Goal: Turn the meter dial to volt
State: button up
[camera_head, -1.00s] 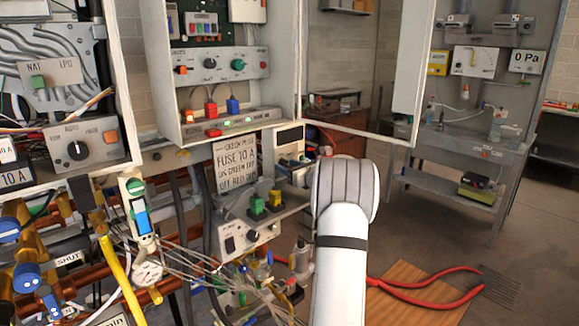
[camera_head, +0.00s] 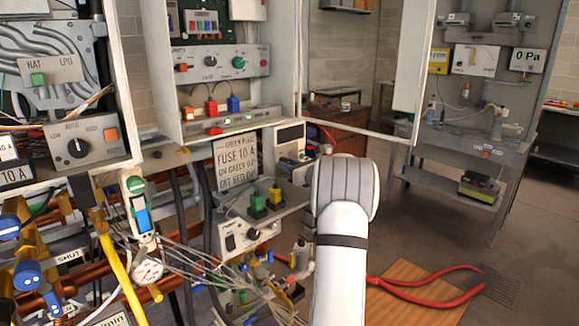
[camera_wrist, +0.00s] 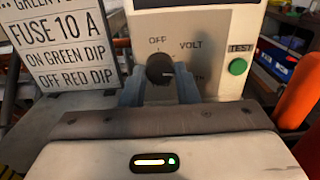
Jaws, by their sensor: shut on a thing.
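The meter (camera_wrist: 215,55) is a pale box with a dark screen along its top edge, a black dial, the labels OFF and VOLT, and a partly covered third label at lower right. The dial (camera_wrist: 160,68) sits below OFF and left of VOLT; its pointer appears to face up toward OFF. My gripper (camera_wrist: 159,82) is shut on the dial, one grey finger on each side. In the head view the meter (camera_head: 289,135) stands behind my arm, which hides its dial and my gripper.
A green TEST button (camera_wrist: 237,67) is right of the dial. A fuse sign (camera_wrist: 62,45) stands close on the left; it also shows in the head view (camera_head: 236,165). An orange-red part (camera_wrist: 299,100) is near my gripper's right side. An open cabinet (camera_head: 220,70) is above.

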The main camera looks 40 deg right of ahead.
jog(key=shift+f+b, duration=0.15)
jog(key=shift+b, duration=0.15)
jog(key=n+b, duration=0.2)
jog(key=b, duration=0.1)
jog(key=shift+f, duration=0.15)
jog(key=n+b, duration=0.2)
jog(key=b, duration=0.2)
jog(key=n+b, duration=0.2)
jog(key=b, duration=0.1)
jog(key=shift+n, duration=0.4)
jog(key=shift+r+n+b, duration=0.2)
jog(key=shift+n+b, duration=0.2)
jog(key=shift+b, duration=0.25)
jog(key=shift+r, duration=0.1)
jog(key=o, duration=1)
